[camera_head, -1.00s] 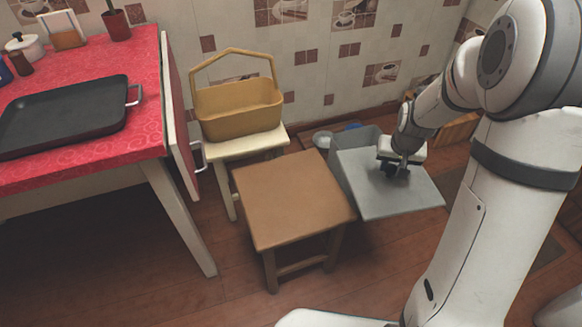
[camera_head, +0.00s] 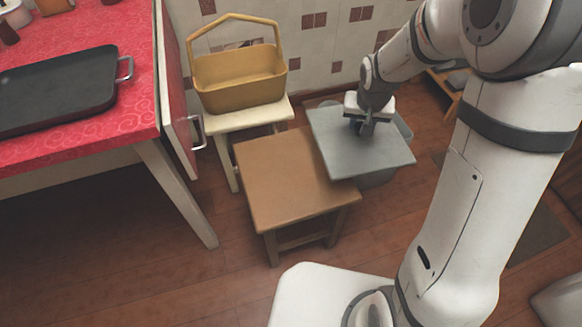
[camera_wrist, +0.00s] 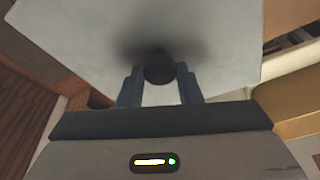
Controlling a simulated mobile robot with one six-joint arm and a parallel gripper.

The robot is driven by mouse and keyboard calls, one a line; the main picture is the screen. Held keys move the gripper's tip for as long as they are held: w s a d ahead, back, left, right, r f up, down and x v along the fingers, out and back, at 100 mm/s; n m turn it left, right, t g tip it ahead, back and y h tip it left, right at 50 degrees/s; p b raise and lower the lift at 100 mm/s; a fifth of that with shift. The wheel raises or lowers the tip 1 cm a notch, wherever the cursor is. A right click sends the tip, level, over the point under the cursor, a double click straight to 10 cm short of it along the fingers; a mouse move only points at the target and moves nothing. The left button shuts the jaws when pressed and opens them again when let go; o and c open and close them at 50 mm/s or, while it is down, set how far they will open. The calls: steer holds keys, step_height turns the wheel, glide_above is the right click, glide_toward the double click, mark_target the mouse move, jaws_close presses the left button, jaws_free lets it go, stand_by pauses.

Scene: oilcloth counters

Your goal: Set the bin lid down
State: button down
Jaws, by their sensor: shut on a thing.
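The bin lid (camera_head: 372,156) is a flat grey square plate. In the head view it is held out level, partly over the bin and with its left corner over the right edge of the brown stool (camera_head: 280,180). My gripper (camera_head: 367,128) is shut on the lid's knob from above. In the wrist view the lid (camera_wrist: 120,35) fills the upper part, and the dark round knob (camera_wrist: 159,68) sits between the two fingers of my gripper (camera_wrist: 160,85). The grey bin (camera_head: 402,130) stands on the floor behind the lid, mostly hidden by it.
A yellow basket (camera_head: 238,80) stands on a cream stool (camera_head: 222,122) behind the brown stool, whose top is bare. At the left, a red-covered counter (camera_head: 135,120) carries a black tray (camera_head: 60,92). Open floor lies in front of the brown stool.

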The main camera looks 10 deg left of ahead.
steer(key=s+a+r+n, duration=0.1)
steer(key=s+a, duration=0.3)
steer(key=a, duration=0.4)
steer(key=s+a+r, duration=0.2)
steer(key=s+a, duration=0.2)
steer(key=a, duration=0.4)
steer(key=b, duration=0.3)
glide_above(285, 178)
steer(key=w+d, duration=0.2)
steer(key=w, duration=0.1)
step_height(285, 178, down, 10)
steer(key=shift+s+a+f, duration=0.1)
steer(key=shift+f, duration=0.15)
steer(key=shift+f+b, duration=0.1)
steer(key=shift+b, duration=0.25)
steer(key=shift+f, duration=0.1)
steer(key=c, duration=1)
jaws_free()
steer(key=shift+c, duration=0.2)
